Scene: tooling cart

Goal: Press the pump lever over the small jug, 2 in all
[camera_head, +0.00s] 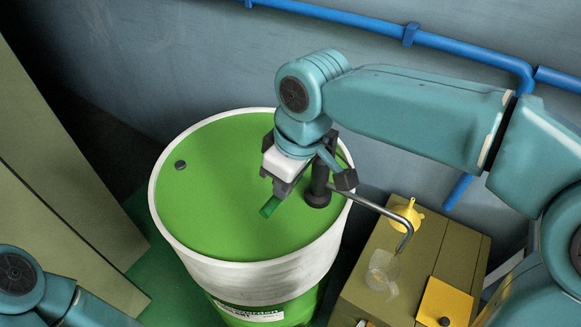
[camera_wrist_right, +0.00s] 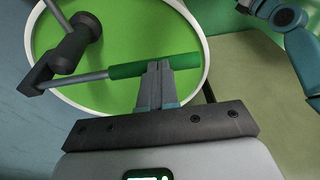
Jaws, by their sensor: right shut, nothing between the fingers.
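The dark pump (camera_head: 318,187) stands on the green top of a drum, and its bent grey spout (camera_head: 377,208) reaches right over the small clear jug (camera_head: 382,275). The pump lever has a green grip (camera_head: 270,207); in the right wrist view this grip (camera_wrist_right: 186,64) lies across, just beyond my fingertips. My right gripper (camera_head: 279,190) is shut and empty, with its fingertips (camera_wrist_right: 158,66) at the grip; I cannot tell whether they touch it. The pump (camera_wrist_right: 78,45) shows left of the fingers there. My left gripper is out of view.
The drum (camera_head: 190,220) has a pale rim and a small dark bung. The jug stands on an olive cabinet (camera_head: 425,240) with a yellow funnel (camera_head: 408,212) and a yellow box (camera_head: 444,302). A blue pipe (camera_head: 470,62) runs along the wall behind.

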